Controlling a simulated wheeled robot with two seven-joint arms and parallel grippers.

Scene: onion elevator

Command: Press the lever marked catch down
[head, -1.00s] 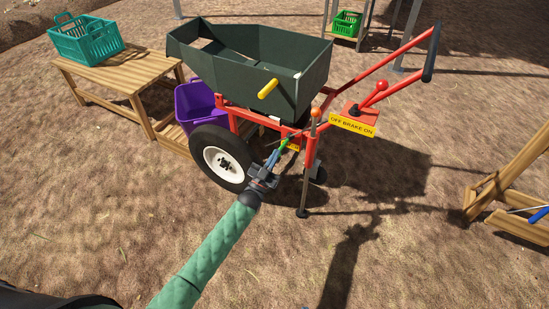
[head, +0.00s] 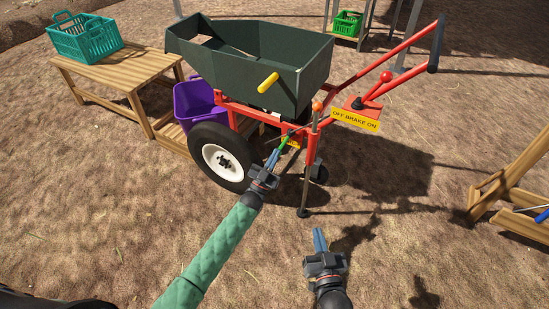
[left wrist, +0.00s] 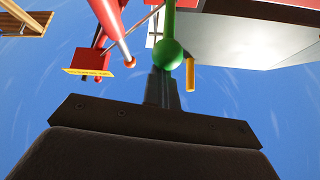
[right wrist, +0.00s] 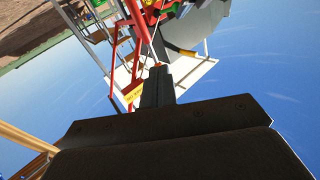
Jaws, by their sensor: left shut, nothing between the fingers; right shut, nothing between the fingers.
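A green lever with a round knob (left wrist: 168,54) shows in the left wrist view, right at the tips of my left gripper. In the head view the green lever (head: 283,143) is small, beside a yellow label (head: 292,143) under the cart's hopper; I cannot read that label. My left gripper (head: 272,160) is shut and empty, its tips at the lever; I cannot tell whether they touch it. My right gripper (head: 319,238) is shut and empty, over open ground in front of the cart.
The cart has a dark green hopper (head: 255,50), a yellow handle (head: 268,83) and a wheel (head: 222,162). An orange-topped post (head: 316,108) stands right of the lever. A red brake lever (head: 378,84) sits above the label "OFF BRAKE ON". A purple crate (head: 194,100) is behind the wheel.

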